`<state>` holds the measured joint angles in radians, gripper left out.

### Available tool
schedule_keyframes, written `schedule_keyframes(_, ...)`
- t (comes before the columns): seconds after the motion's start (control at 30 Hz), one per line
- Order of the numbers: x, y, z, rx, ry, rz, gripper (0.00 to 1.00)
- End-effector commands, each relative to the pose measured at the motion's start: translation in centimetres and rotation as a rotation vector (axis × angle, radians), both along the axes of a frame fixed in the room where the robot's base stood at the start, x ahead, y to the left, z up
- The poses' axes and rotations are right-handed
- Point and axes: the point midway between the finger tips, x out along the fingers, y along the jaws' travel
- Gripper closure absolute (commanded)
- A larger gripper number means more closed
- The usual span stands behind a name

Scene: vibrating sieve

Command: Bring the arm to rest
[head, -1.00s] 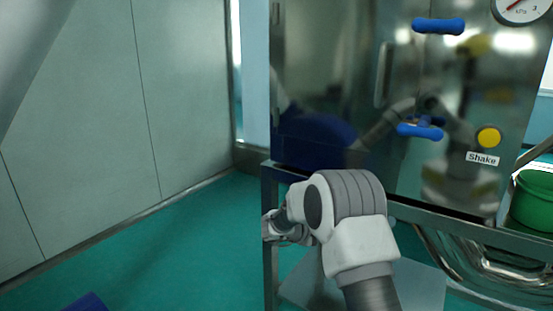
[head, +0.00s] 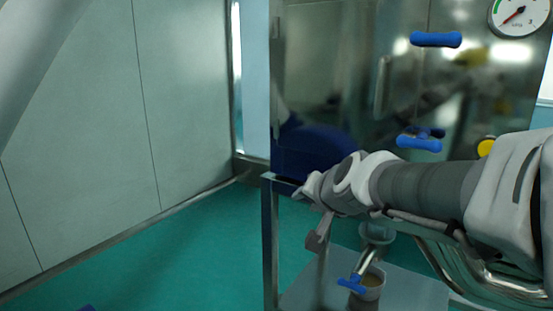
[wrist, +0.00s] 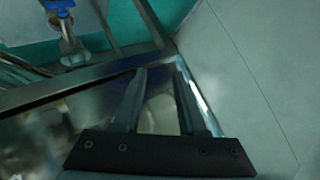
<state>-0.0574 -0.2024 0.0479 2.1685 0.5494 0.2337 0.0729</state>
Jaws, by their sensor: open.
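My arm reaches across the head view from the right, in front of the steel machine (head: 330,60). My gripper (head: 315,215) hangs near the machine's left front leg, and its fingers are small and partly hidden in that view. In the wrist view my gripper (wrist: 160,75) shows two dark fingers apart with nothing between them. The steel frame's edge (wrist: 80,88) lies beyond the fingertips.
A blue-handled valve (head: 352,284) and a cup (head: 372,283) are below my arm, by a low shelf (head: 415,290). Blue handles (head: 436,40) and a gauge (head: 520,15) are on the machine. Green floor (head: 190,260) is open at left.

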Motion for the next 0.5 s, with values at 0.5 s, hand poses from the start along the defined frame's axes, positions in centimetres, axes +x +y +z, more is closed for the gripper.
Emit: schedule_keyframes(0.5,-21.9,-6.7,-6.3,-0.462,0.352,0.262,0.59)
